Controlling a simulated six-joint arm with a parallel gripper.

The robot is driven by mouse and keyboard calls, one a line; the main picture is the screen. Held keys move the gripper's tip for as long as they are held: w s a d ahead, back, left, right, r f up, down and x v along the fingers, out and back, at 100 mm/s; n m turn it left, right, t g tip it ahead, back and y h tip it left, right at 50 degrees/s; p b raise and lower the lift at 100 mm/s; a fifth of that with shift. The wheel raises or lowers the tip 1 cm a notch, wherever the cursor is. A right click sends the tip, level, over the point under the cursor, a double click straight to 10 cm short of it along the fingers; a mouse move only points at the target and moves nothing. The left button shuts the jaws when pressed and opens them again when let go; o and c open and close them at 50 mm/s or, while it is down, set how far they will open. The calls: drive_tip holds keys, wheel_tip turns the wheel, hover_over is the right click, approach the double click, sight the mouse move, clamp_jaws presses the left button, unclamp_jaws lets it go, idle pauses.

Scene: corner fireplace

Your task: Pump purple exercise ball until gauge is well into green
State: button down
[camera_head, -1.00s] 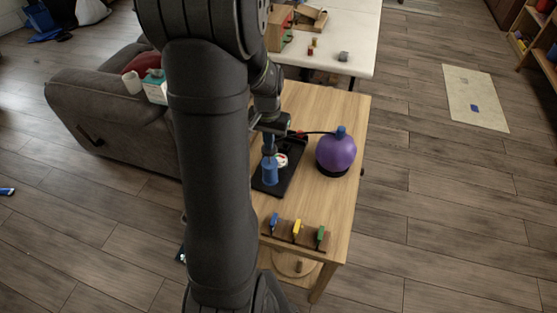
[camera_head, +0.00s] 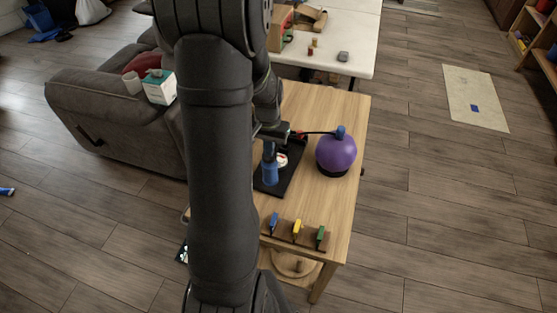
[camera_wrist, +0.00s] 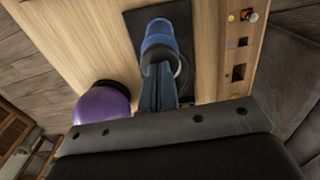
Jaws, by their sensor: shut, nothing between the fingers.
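The purple exercise ball (camera_head: 336,154) sits on a dark base on the wooden table, with a blue cap on top. It also shows at the lower left of the wrist view (camera_wrist: 102,106). The blue pump (camera_head: 270,173) stands upright on a black mat (camera_head: 291,176), left of the ball. A dark hose runs to the ball's cap. The white round gauge (camera_head: 282,160) is beside the pump, its reading too small to tell. My gripper (camera_wrist: 158,80) is shut and empty, its fingertips close to the blue pump (camera_wrist: 160,38); I cannot tell whether they touch.
A wooden rack (camera_head: 294,238) with blue, yellow and green pieces stands at the table's near edge. A white table (camera_head: 345,55) with blocks is behind, and a grey sofa (camera_head: 110,105) is at left. A slotted wooden strip (camera_wrist: 243,50) shows at the wrist view's right.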

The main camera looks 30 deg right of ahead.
drive_tip(key=shift+r, duration=2.7)
drive_tip(key=shift+f, duration=0.1)
drive_tip(key=shift+f, duration=3.2)
drive_tip(key=shift+r, duration=3.3)
drive_tip(key=shift+r, duration=2.5)
